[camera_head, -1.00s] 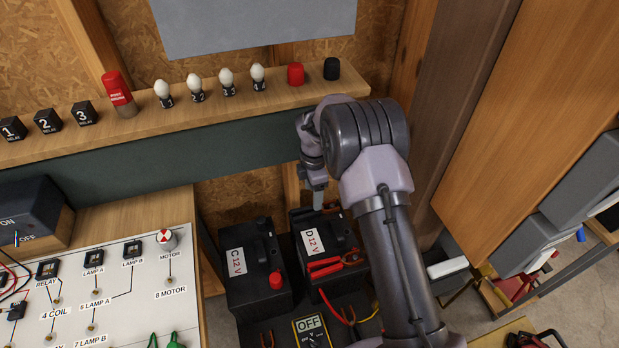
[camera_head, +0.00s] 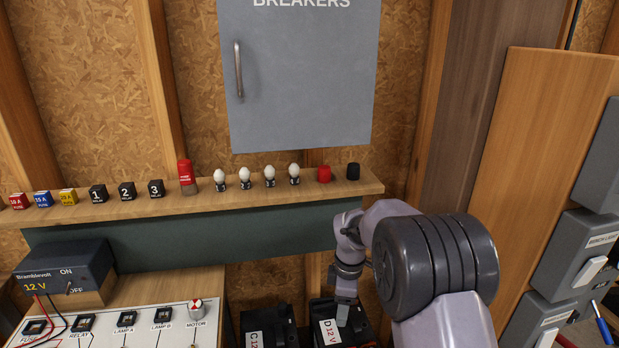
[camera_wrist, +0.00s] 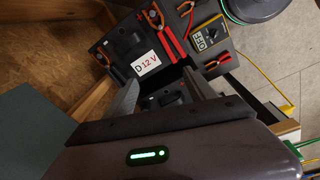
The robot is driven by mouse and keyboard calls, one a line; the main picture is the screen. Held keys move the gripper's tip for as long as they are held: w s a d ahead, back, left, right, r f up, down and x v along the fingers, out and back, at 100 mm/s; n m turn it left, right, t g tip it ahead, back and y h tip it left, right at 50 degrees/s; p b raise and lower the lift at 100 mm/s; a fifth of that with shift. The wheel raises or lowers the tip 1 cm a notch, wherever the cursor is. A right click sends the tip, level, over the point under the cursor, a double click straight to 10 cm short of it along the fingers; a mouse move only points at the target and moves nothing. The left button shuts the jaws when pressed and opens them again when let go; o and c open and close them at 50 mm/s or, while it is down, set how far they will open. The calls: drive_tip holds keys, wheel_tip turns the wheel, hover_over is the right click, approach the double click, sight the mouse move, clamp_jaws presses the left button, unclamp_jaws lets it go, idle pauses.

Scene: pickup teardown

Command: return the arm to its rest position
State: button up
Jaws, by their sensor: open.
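My arm reaches up from the lower right in the head view, folded at its dark ribbed elbow. My gripper (camera_head: 345,292) points down over the battery marked D 12 V (camera_head: 338,322), below the shelf. In the wrist view my gripper's two fingers (camera_wrist: 158,95) are spread apart, with nothing held between them. The D 12 V battery (camera_wrist: 128,42) lies beyond them there, with red and black clamps on it. Whether the fingertips touch anything cannot be told.
A wooden shelf (camera_head: 120,208) with relays, fuses and bulbs runs just behind and above my gripper. Battery C (camera_head: 268,328) stands left of battery D. A grey breaker cabinet (camera_head: 300,90) hangs above. A wooden panel (camera_head: 550,150) stands at right. A multimeter (camera_wrist: 205,37) lies past the batteries.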

drive_tip(key=s+d+r+m+t, duration=0.25)
drive_tip(key=s+r+m, duration=0.85)
drive_tip(key=s+r, duration=0.7)
drive_tip(key=s+r+m+t+y, duration=0.1)
drive_tip(key=s+r+m+t, duration=0.1)
drive_tip(key=s+m, duration=0.7)
drive_tip(key=s, duration=0.5)
drive_tip(key=shift+s+a+r+m+y, duration=0.2)
drive_tip(key=shift+a+r+m+y, duration=0.05)
drive_tip(key=shift+a+m+y, duration=0.1)
drive_tip(key=shift+t, duration=0.25)
